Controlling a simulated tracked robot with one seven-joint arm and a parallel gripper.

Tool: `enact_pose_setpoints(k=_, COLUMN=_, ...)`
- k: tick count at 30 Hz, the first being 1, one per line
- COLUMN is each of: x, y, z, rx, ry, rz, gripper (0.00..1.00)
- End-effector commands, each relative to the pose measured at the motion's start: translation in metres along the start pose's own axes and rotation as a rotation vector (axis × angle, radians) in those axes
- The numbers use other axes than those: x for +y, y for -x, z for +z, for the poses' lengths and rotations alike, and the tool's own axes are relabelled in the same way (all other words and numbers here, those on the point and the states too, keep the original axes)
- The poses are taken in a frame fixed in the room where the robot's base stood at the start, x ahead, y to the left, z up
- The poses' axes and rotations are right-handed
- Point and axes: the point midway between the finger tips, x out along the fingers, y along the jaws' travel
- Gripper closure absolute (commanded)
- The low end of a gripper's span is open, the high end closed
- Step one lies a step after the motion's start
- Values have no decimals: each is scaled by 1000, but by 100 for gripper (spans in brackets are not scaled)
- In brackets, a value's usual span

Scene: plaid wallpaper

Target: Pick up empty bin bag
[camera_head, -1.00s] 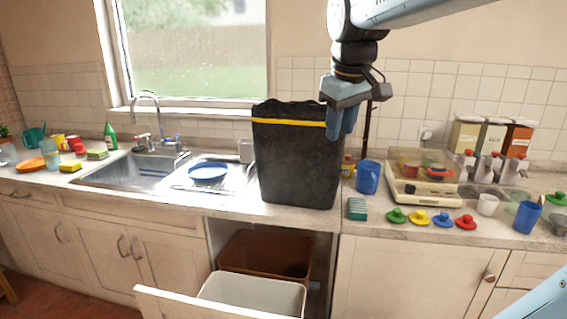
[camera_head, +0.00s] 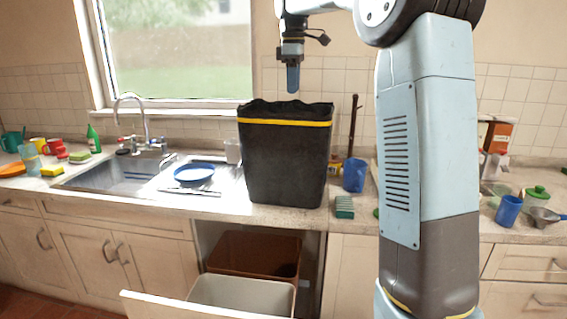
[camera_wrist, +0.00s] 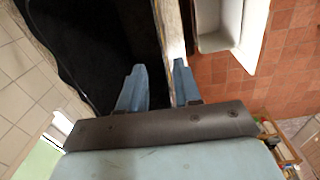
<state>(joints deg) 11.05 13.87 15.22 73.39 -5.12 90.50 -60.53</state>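The empty bin bag (camera_head: 285,165) is black with a yellow band near its ragged top. It stands upright and open on the counter, right of the sink. My gripper (camera_head: 293,90) points down just above the bag's open top in the head view. In the wrist view my gripper (camera_wrist: 160,68) is open, its two fingers apart with nothing held between them. The dark bag (camera_wrist: 110,45) lies below the left finger. The right finger is beside the bag's front edge, as seen from above. I see no contact with the bag.
Below the bag, an open drawer holds a brown bin (camera_head: 255,250) and a pale grey bin (camera_head: 245,292). A blue mug (camera_head: 355,175) and a green sponge (camera_head: 344,207) stand close to the bag's right.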

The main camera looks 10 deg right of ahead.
Motion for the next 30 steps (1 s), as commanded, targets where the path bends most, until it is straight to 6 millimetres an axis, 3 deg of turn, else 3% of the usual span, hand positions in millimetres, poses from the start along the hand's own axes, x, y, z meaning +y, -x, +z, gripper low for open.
enact_pose_setpoints(k=5, x=5, y=-12, z=-2, rx=-1, ry=16, rz=-8, gripper=67)
enact_pose_setpoints(k=15, x=4, y=-69, z=-2, rx=-1, ry=15, rz=-8, gripper=67)
enact_pose_setpoints(k=26, x=4, y=-95, z=-2, rx=0, ry=15, rz=-7, gripper=67)
enact_pose_setpoints(k=30, x=3, y=-114, z=-2, rx=0, ry=15, rz=-8, gripper=67)
